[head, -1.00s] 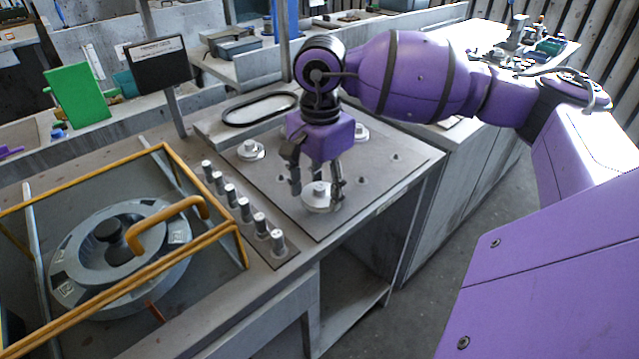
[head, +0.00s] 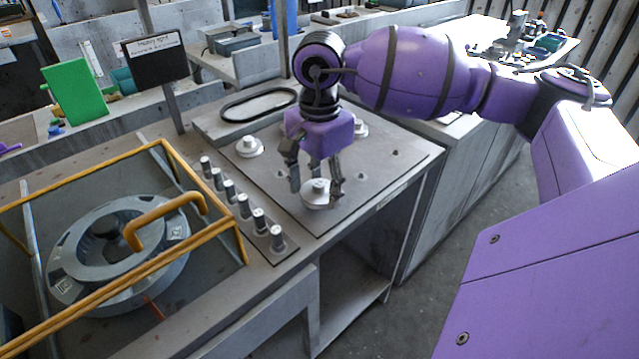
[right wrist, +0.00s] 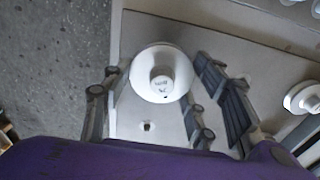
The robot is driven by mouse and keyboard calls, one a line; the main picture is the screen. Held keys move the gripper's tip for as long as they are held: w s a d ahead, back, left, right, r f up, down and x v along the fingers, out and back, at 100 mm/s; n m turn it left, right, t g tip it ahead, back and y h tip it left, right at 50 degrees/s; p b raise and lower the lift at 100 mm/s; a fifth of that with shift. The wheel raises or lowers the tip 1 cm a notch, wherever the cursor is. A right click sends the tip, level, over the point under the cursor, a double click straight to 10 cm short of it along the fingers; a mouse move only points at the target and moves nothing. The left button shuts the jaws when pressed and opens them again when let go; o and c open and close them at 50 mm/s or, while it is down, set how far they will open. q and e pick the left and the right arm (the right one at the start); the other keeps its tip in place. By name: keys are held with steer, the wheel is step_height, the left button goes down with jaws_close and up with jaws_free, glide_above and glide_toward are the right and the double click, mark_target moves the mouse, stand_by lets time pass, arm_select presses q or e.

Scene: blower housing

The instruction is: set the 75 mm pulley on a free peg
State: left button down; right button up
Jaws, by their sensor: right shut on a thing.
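A pale pulley (head: 316,196) with a raised hub sits between the fingers of my right gripper (head: 317,190), low over the front part of the grey peg board (head: 335,224). In the right wrist view the pulley (right wrist: 161,86) shows as a white disc with small print on its hub, too small to read. My right gripper (right wrist: 152,100) is shut on it. Whether its underside touches the board is hidden. Small free pegs (head: 395,153) (head: 362,176) stand to its right. My left gripper is not in view.
Another pulley (head: 249,147) sits at the board's back left, and one more (head: 360,128) is partly behind my gripper. A row of several metal cylinders (head: 230,193) lines the left edge. A belt (head: 258,104) lies behind.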

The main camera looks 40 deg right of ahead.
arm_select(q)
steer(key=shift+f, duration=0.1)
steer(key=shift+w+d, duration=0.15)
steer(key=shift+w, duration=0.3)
arm_select(e)
steer(key=shift+f, duration=0.1)
steer(key=shift+f, duration=0.1)
steer(key=shift+f+b, duration=0.35)
steer(key=shift+b, duration=0.05)
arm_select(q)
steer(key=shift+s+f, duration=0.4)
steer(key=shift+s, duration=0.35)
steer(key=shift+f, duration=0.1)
arm_select(e)
steer(key=shift+f, duration=0.15)
steer(key=shift+f+b, duration=0.25)
steer(key=shift+b, duration=0.05)
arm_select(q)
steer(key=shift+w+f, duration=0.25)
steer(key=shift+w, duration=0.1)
arm_select(e)
steer(key=shift+f, duration=0.15)
